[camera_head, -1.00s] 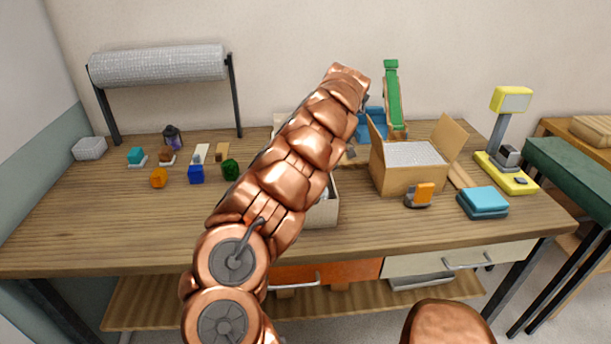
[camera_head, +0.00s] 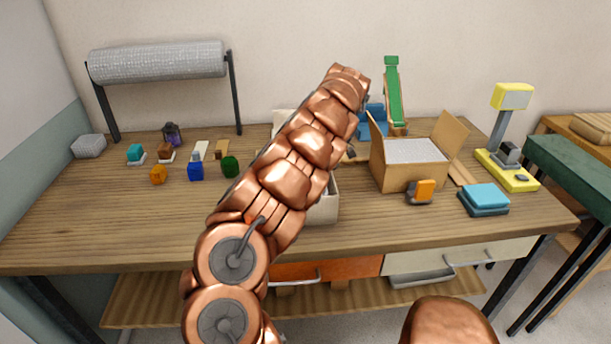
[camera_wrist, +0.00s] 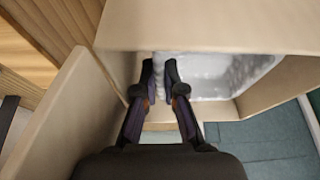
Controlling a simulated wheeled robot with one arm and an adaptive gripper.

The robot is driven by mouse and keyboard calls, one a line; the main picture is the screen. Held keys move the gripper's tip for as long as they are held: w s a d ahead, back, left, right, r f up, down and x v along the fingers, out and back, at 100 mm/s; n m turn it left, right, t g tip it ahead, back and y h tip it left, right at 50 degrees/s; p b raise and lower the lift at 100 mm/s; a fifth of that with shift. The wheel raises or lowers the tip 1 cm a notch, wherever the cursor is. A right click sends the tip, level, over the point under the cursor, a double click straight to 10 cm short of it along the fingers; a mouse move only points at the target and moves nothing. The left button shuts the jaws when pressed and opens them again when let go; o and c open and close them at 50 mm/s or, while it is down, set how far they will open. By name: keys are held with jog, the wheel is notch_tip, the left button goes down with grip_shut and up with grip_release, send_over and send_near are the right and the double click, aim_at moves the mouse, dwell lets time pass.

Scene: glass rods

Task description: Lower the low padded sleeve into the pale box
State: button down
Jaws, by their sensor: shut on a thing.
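The pale box (camera_head: 325,208) stands open on the workbench, mostly hidden behind my arm in the head view. In the wrist view its pale walls and flaps (camera_wrist: 75,120) surround my fingers. The low padded sleeve (camera_wrist: 225,78), whitish, translucent and bubbly, shows between the box walls to the right of my fingertips. My gripper (camera_wrist: 160,75) points into the box opening and is shut on the sleeve's left end. How far the sleeve is from the box floor cannot be told. In the head view the gripper and sleeve are hidden behind my arm.
A brown carton (camera_head: 410,175) with raised flaps stands right of the pale box. An orange-and-grey device (camera_head: 420,192) and blue stacked pads (camera_head: 484,199) lie nearby. Small coloured blocks, such as a blue one (camera_head: 196,172), stand to the left. The bench's front left is clear.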

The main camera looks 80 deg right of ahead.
jog(key=c, duration=1.2)
grip_release()
jog(key=shift+v, duration=3.6)
jog(key=shift+r, duration=0.1)
jog(key=shift+w, duration=0.1)
